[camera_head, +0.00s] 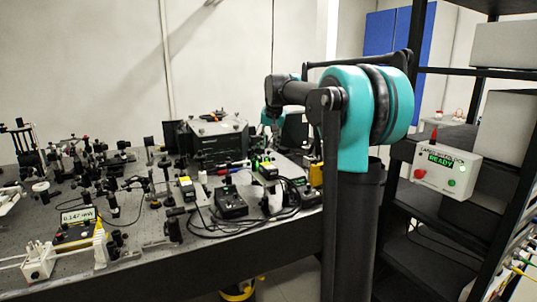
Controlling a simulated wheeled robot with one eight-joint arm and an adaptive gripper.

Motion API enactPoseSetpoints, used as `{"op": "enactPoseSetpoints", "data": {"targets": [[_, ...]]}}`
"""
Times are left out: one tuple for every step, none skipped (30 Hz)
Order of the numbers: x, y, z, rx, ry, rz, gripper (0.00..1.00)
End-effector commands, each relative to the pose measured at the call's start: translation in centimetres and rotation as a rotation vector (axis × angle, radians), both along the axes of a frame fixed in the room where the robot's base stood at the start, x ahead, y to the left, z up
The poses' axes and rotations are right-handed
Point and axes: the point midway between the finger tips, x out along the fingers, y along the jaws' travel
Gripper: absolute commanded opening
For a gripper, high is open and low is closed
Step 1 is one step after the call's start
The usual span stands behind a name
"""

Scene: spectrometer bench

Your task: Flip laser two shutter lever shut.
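Two small dark modules with yellow and white labels stand on the optical bench (140,236), one at the middle (187,188) and one farther right (267,171). They may be lasers, but I cannot read which is laser two. No shutter lever can be made out at this size. My teal and black arm rises at the right of the bench and reaches back over its far right part. My gripper cannot be made out.
A dark box (217,140) stands at the bench's back. Optical mounts crowd the left, and black cables (215,232) lie in front of a black controller (231,201). A meter (78,227) reads about 0.147. A white control box (447,168) on the right shows READY.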

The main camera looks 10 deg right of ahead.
Motion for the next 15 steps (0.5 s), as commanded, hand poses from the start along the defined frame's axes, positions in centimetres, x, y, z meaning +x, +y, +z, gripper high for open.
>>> {"op": "enactPoseSetpoints", "data": {"targets": [[0.4, 0.0, -0.9, 0.000, 0.000, 0.000, 0.32], [0.6, 0.1, -1.3, 0.000, 0.000, 0.000, 0.32], [0.9, 0.1, -1.9, 0.000, 0.000, 0.000, 0.32], [1.1, 0.1, -2.4, 0.000, 0.000, 0.000, 0.32], [1.2, 0.1, -2.7, 0.000, 0.000, 0.000, 0.32], [1.4, 0.1, -3.1, 0.000, 0.000, 0.000, 0.32], [1.6, 0.1, -3.5, 0.000, 0.000, 0.000, 0.32], [1.7, 0.1, -3.7, 0.000, 0.000, 0.000, 0.32], [1.8, 0.2, -4.0, 0.000, 0.000, 0.000, 0.32], [1.9, 0.2, -4.2, 0.000, 0.000, 0.000, 0.32], [2.0, 0.2, -4.3, 0.000, 0.000, 0.000, 0.32], [2.0, 0.2, -4.5, 0.000, 0.000, 0.000, 0.32], [2.0, 0.2, -4.6, 0.000, 0.000, 0.000, 0.32], [2.1, 0.2, -4.6, 0.000, 0.000, 0.000, 0.32], [2.1, 0.2, -4.7, 0.000, 0.000, 0.000, 0.32]]}}
